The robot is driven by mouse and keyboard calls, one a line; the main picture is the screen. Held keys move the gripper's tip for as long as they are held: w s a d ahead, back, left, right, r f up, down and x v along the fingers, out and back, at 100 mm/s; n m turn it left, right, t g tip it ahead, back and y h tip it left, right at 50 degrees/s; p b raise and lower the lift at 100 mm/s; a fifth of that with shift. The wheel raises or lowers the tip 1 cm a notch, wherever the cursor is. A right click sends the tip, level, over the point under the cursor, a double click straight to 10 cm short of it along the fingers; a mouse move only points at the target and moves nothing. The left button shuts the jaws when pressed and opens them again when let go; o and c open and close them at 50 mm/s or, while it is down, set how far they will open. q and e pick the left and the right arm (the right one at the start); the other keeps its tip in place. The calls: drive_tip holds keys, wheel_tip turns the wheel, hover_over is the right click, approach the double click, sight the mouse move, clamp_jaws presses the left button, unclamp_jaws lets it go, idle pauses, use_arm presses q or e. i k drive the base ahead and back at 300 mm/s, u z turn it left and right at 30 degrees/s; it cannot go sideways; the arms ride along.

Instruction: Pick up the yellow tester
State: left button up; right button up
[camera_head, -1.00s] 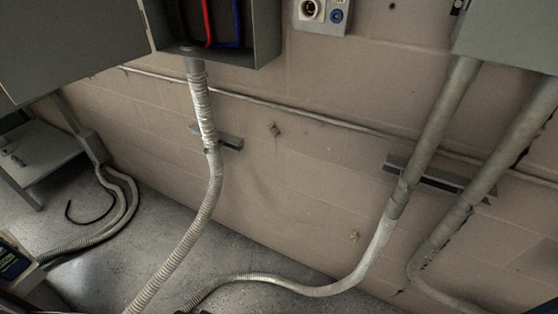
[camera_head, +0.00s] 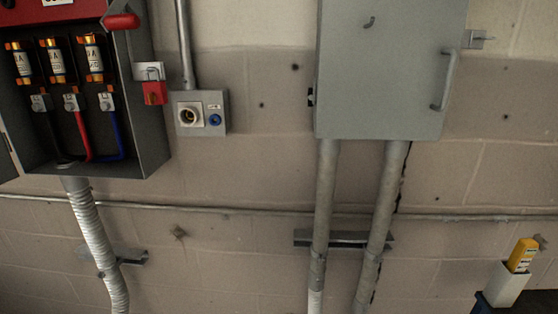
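The yellow tester (camera_head: 522,254) stands upright and slightly tilted at the lower right of the head view. Its lower part is hidden inside a white holder (camera_head: 505,286). Neither of my grippers shows in the view, so nothing is seen touching the tester.
An open fuse box (camera_head: 150,125) with a red handle (camera_head: 121,21), a red padlock (camera_head: 154,93) and fuses is on the wall at the left. A socket box (camera_head: 202,112) is beside it. A closed grey cabinet (camera_head: 385,75) hangs right of centre, with conduits (camera_head: 325,190) below.

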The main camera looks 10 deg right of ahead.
sight(522, 253)
drive_tip(key=z, duration=1.95)
